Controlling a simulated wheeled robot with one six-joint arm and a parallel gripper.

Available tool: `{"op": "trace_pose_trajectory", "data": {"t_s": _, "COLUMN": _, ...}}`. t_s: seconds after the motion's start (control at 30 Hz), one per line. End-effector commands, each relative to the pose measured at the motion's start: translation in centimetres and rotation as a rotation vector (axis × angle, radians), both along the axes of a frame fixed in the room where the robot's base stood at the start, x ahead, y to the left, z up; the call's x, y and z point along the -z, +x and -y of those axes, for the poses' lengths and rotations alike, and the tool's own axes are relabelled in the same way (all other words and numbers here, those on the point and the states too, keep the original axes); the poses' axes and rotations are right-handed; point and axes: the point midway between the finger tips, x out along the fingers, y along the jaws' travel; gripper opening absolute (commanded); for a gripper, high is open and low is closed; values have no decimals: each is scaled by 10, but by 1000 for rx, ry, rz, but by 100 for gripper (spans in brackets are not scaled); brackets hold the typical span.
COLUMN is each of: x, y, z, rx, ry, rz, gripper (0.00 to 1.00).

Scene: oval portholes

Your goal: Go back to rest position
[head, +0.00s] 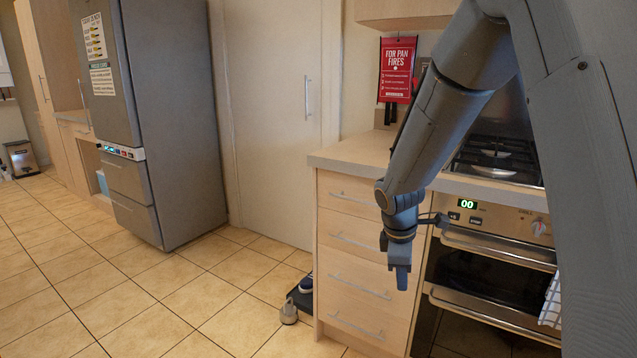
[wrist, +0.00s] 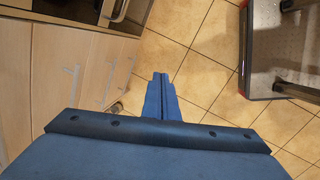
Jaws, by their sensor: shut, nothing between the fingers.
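My gripper (head: 402,278) hangs pointing down in the head view, in front of the wooden drawer unit and just left of the oven. In the wrist view my gripper (wrist: 161,78) shows its two blue fingers together, with nothing between them, above the tiled floor. My arm reaches down to it from the upper right of the head view.
The drawer unit (head: 345,240) and the oven (head: 490,270) with a gas hob (head: 495,155) stand close behind my gripper. A grey fridge (head: 170,110) stands at the left. The tiled floor (head: 130,290) at left is clear.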

Motion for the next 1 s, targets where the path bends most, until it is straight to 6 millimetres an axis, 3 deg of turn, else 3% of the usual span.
{"op": "trace_pose_trajectory", "data": {"t_s": 0.03, "x": -16, "y": -18, "z": -7, "rx": 76, "ry": 25, "rz": 8, "gripper": 0}}
{"op": "trace_pose_trajectory", "data": {"t_s": 0.2, "x": -52, "y": -87, "z": -28, "rx": 370, "ry": 113, "rz": 6, "gripper": 0}}
{"op": "trace_pose_trajectory", "data": {"t_s": 0.4, "x": -78, "y": -163, "z": -50, "rx": 681, "ry": 203, "rz": -15, "gripper": 0}}
{"op": "trace_pose_trajectory", "data": {"t_s": 0.7, "x": -91, "y": -230, "z": -67, "rx": 943, "ry": 269, "rz": -52, "gripper": 0}}
{"op": "trace_pose_trajectory", "data": {"t_s": 0.97, "x": -95, "y": -274, "z": -77, "rx": 1108, "ry": 307, "rz": -85, "gripper": 0}}
{"op": "trace_pose_trajectory", "data": {"t_s": 1.0, "x": -99, "y": -272, "z": -74, "rx": 1113, "ry": 302, "rz": -84, "gripper": 0}}
